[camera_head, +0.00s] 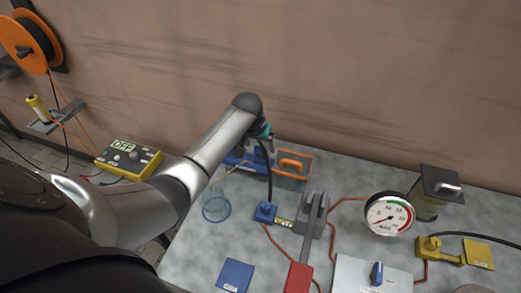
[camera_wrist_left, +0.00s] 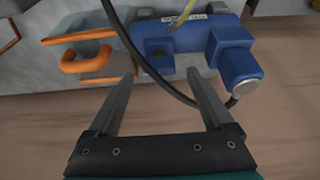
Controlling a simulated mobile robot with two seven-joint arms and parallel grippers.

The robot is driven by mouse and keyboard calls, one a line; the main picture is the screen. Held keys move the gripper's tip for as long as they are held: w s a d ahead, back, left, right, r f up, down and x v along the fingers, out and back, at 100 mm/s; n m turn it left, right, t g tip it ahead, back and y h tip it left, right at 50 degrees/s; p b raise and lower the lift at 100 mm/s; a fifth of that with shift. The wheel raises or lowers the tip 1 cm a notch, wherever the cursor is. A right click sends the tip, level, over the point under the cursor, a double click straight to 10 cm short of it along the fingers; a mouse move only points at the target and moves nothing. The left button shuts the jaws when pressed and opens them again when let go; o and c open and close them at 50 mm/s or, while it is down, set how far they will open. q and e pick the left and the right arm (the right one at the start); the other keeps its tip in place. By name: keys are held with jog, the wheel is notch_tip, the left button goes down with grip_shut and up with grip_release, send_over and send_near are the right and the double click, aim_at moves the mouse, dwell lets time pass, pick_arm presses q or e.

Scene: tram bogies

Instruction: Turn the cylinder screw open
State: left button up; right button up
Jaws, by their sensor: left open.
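A blue cylinder (camera_wrist_left: 185,35) lies across the top of the left wrist view. A blue side piece with a silver round end (camera_wrist_left: 240,75) sits at its right, and a small dark-blue block (camera_wrist_left: 158,52) sits on its near side. I cannot tell which part is the screw. The cylinder also shows in the head view (camera_head: 240,158), partly behind my left arm. My left gripper (camera_wrist_left: 160,72) is open, its fingertips near the small block with nothing held between them. In the head view the gripper (camera_head: 264,132) is mostly hidden by the wrist. My right gripper is not in view.
A black hose (camera_wrist_left: 150,65) runs close to the left finger. An orange handle (camera_wrist_left: 86,55) stands to the left. On the table are a blue ring (camera_head: 216,213), a grey lever with red grip (camera_head: 299,278) and a pressure gauge (camera_head: 389,214). The wall is close behind.

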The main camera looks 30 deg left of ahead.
aim_at(261, 151)
pick_arm(q)
jog(key=shift+b+x, duration=0.35)
jog(key=shift+x, duration=0.95)
jog(key=shift+c, duration=0.2)
grip_shut()
